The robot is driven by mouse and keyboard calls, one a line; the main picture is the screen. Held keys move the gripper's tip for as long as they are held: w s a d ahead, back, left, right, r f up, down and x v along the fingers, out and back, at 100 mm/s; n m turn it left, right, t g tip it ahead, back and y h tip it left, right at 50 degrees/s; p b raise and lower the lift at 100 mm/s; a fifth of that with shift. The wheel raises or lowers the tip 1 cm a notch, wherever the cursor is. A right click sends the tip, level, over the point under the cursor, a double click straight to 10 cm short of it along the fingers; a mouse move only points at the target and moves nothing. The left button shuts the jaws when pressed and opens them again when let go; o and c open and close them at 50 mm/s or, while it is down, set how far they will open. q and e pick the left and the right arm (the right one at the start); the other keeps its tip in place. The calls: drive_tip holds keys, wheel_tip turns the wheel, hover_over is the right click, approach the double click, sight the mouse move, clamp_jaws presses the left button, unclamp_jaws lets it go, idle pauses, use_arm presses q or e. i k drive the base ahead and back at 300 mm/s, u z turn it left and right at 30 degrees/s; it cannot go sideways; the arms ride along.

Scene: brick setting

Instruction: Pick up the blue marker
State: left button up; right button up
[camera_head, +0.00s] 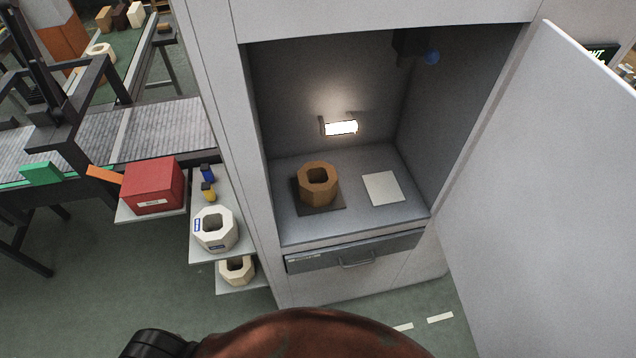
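A small dark blue object (207,172), which looks like the blue marker, stands on the grey side shelf (225,180) left of the open cabinet. A similar small yellow object (208,191) stands just in front of it. Both are too small to make out in detail. The blue one looks upright and nothing touches it from above. Neither of my grippers is in view. Only parts of my own body show at the bottom edge.
A red box (153,186) sits left of the blue object. A white octagonal ring (214,229) stands in front. The lit cabinet holds a brown octagonal ring (317,183) and a white plate (383,188). Its open door (545,190) fills the right. Green floor (110,290) is clear at lower left.

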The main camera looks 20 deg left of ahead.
sight(207, 172)
drive_tip(key=u, duration=0.6)
drive_tip(key=k, duration=0.15)
drive_tip(key=u, duration=0.9)
